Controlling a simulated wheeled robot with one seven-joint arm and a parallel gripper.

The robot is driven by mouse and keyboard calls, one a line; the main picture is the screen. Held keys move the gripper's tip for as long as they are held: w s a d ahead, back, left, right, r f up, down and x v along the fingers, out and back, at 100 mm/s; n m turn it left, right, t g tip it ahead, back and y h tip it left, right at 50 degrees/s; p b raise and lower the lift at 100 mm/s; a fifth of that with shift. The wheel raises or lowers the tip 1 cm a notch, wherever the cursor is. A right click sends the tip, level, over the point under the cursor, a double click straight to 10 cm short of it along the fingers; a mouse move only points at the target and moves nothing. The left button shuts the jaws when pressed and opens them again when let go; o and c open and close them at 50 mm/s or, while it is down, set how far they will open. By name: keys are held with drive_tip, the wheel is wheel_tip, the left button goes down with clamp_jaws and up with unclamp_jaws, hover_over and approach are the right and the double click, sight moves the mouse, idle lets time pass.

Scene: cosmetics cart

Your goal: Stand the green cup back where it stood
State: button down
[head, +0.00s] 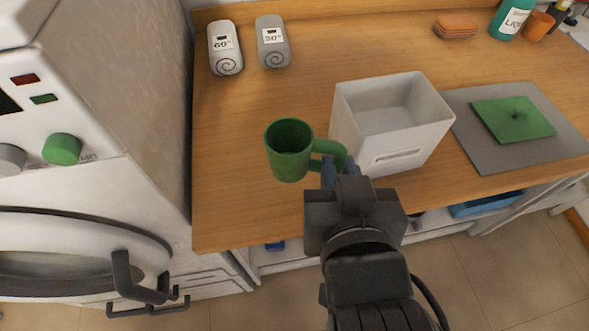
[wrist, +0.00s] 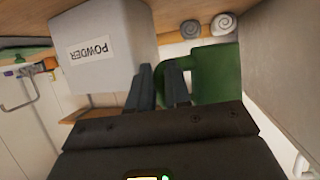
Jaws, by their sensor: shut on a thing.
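The green cup (head: 288,155) is upright at the front left part of the wooden counter, left of the white box, with its handle pointing right. My gripper (head: 333,168) is shut on the cup's handle from the front. In the wrist view, my gripper's fingers (wrist: 160,82) are at the handle and the green cup (wrist: 215,73) fills the space to their right. I cannot tell whether the cup's base touches the counter or hangs just above it.
A white box (head: 385,135), labelled POWDER in the wrist view (wrist: 103,50), stands close to the handle. Two grey rolled packs (head: 225,50) lie at the back left. A green pad (head: 513,118) lies on a grey mat (head: 475,150) at right. The counter behind the cup is clear.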

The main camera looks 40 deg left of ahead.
hover_over(294, 186)
wheel_tip(294, 186, down, 4)
drive_tip(key=shift+f, duration=0.25)
drive_tip(key=shift+f+p, duration=0.3)
drive_tip(key=shift+f, duration=1.6)
drive_tip(key=shift+f, duration=0.1)
drive_tip(key=c, duration=1.1)
unclamp_jaws()
drive_tip(key=shift+s, duration=0.15)
drive_tip(key=b+v, duration=0.1)
drive_tip(key=v, duration=1.1)
